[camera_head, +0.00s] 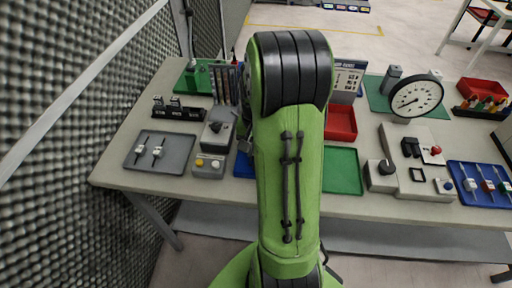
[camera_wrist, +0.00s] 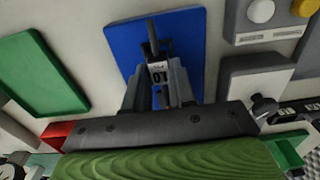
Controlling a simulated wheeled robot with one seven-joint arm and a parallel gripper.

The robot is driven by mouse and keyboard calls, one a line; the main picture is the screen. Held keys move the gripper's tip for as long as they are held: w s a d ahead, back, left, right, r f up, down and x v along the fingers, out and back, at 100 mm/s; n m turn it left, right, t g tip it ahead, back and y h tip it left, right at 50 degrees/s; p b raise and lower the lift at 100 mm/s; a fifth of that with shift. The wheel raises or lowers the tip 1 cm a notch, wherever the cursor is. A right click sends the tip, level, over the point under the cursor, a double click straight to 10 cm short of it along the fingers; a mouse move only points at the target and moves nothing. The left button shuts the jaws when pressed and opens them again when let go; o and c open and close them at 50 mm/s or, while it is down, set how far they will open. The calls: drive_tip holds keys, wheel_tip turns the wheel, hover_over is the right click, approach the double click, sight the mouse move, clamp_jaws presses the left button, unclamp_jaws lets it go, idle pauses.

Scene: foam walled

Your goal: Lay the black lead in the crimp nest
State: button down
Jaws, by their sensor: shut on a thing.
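In the wrist view my gripper (camera_wrist: 160,82) is shut on a small lead (camera_wrist: 158,70) with a white numbered tag and a dark upper end. It is over the blue tray (camera_wrist: 118,40); whether the lead touches the tray I cannot tell. In the head view my green arm hides the gripper and most of this blue tray (camera_head: 243,166). No part is plainly marked as the crimp nest. A grey fixture with black blocks (camera_head: 412,183) stands on the right of the bench, and a grey unit with a dark lever (camera_head: 216,137) stands left of my arm.
A grey tray (camera_head: 138,165) with two leads lies at the left, a blue tray (camera_head: 463,172) with several leads at the right. A green tray (camera_head: 343,182), a red bin (camera_head: 340,123) and a round dial gauge (camera_head: 416,97) stand right of my arm. A foam wall borders the left.

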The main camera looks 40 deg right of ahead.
drive_tip(key=shift+f+b, duration=0.5)
drive_tip(key=shift+f, duration=0.2)
drive_tip(key=c, duration=0.9)
unclamp_jaws()
drive_tip(key=shift+o, duration=0.2)
drive_tip(key=shift+r, duration=0.1)
drive_tip(key=shift+r, duration=0.1)
wheel_tip(320, 180, up, 16)
drive_tip(key=p, duration=0.4)
drive_tip(key=shift+f+p, duration=0.25)
drive_tip(key=shift+p, duration=0.05)
drive_tip(key=s+a+r+n+t, duration=0.2)
drive_tip(key=s+a+n, duration=0.3)
drive_tip(key=a, duration=0.5)
drive_tip(key=s+a+r+n+t, duration=0.2)
drive_tip(key=s+a+n, duration=0.3)
drive_tip(key=a, duration=0.5)
drive_tip(key=shift+s+t, duration=0.55)
drive_tip(key=shift+t, duration=0.25)
